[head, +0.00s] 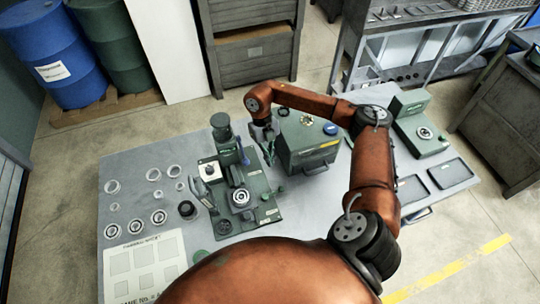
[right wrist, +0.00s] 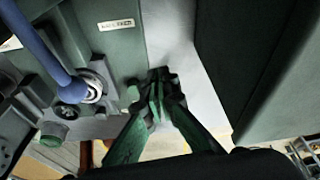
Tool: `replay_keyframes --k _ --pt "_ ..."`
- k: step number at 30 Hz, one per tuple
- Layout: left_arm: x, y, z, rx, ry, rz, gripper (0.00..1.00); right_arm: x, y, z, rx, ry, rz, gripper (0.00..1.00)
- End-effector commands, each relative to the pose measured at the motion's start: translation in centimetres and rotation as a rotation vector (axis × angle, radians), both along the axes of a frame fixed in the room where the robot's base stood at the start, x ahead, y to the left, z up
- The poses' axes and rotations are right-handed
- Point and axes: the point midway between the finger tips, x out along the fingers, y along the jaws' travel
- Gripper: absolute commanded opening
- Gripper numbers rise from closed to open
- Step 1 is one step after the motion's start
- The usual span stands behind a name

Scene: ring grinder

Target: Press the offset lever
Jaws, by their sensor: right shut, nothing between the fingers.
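A green ring grinder (head: 216,176) stands on the grey table. A blue lever (head: 243,153) stands up on its right side; no readable label marks it as the offset lever. The blue lever also shows at the upper left of the right wrist view (right wrist: 36,42), ending at a metal pivot. My right gripper (head: 269,158) points down between the grinder and a green box. In the right wrist view its fingertips (right wrist: 160,80) are together and empty, to the right of the lever and apart from it. My left gripper is not in view.
The green box (head: 308,145) stands close on the right of my gripper, leaving a narrow gap. Several metal rings (head: 159,217) lie on the table left of the grinder. A second green device (head: 420,130) and dark trays (head: 451,173) are at the right.

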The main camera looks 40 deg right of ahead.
Motion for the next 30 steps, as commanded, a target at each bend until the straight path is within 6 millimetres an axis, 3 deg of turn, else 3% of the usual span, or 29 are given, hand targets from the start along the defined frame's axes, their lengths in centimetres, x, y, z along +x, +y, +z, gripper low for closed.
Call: replay_keyframes --k 8,16,30 --pt "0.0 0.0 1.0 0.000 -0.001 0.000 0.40 -1.8 0.3 -5.4 0.001 0.004 0.000 0.00" --pt "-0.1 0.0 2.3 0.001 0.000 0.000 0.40 -5.0 0.6 -5.7 -0.001 -0.001 0.000 0.00" --pt "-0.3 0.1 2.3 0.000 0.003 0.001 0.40 -5.5 0.7 -6.0 -0.001 -0.001 0.000 0.00"
